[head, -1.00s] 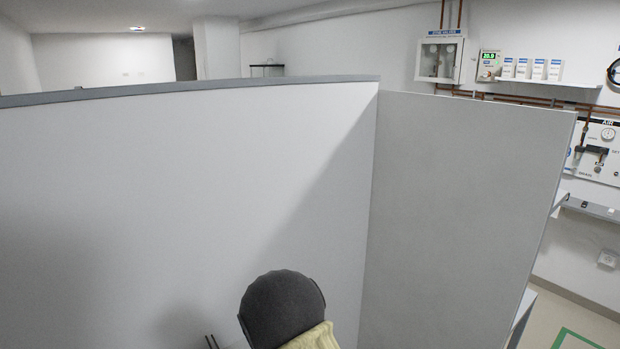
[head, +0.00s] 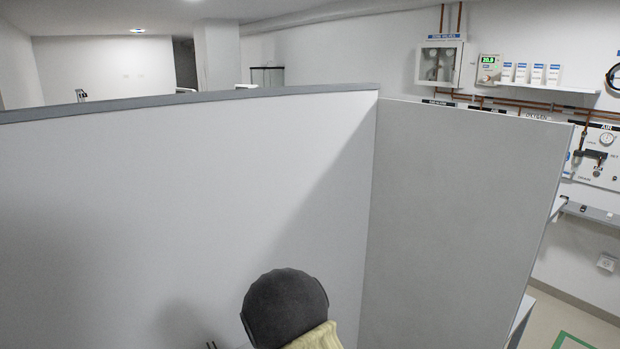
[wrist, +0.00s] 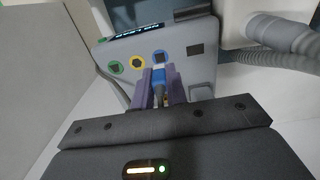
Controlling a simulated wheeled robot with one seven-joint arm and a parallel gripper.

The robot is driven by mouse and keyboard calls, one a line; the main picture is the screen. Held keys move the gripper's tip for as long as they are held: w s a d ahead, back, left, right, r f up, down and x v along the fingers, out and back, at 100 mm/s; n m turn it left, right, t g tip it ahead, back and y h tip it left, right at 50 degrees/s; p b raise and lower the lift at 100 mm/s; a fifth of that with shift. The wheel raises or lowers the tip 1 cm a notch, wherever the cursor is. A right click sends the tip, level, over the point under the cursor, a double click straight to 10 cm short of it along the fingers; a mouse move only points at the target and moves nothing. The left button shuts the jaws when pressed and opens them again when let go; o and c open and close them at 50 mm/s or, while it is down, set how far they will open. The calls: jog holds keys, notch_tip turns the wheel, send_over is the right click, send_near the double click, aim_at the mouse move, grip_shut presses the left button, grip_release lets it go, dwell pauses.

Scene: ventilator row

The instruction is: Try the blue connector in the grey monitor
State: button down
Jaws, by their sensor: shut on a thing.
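In the wrist view the grey monitor (wrist: 205,72) has a row of ringed sockets: a green one (wrist: 117,67), a yellow one (wrist: 138,62) and a blue one (wrist: 158,55). My gripper (wrist: 164,84) is shut on the blue connector (wrist: 158,77), which sits between its purple-grey fingers. The connector points toward the blue-ringed socket and its front end is close to it. I cannot tell whether it touches or enters the socket. The head view shows neither the monitor nor my gripper.
In the wrist view a grey corrugated hose (wrist: 270,60) runs at right. A dark display (wrist: 138,32) is above the sockets. In the head view pale partition panels (head: 190,190) block the view, and a dark rounded object (head: 284,305) with yellow cloth stands before them.

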jog(key=shift+r+p, duration=0.55)
jog(key=shift+r, duration=0.2)
jog(key=w+d+f+m, duration=0.1)
jog(key=d+f+m, duration=0.1)
jog(key=d, duration=0.7)
jog(key=w+d+f+m, duration=0.2)
jog(key=d+f+m, duration=0.1)
jog(key=d, duration=0.7)
jog(key=w+d+f+m, duration=0.2)
jog(key=d, duration=0.7)
jog(key=shift+d+f+m, duration=0.15)
jog(key=shift+f+m, duration=0.05)
jog(key=shift+m, duration=0.2)
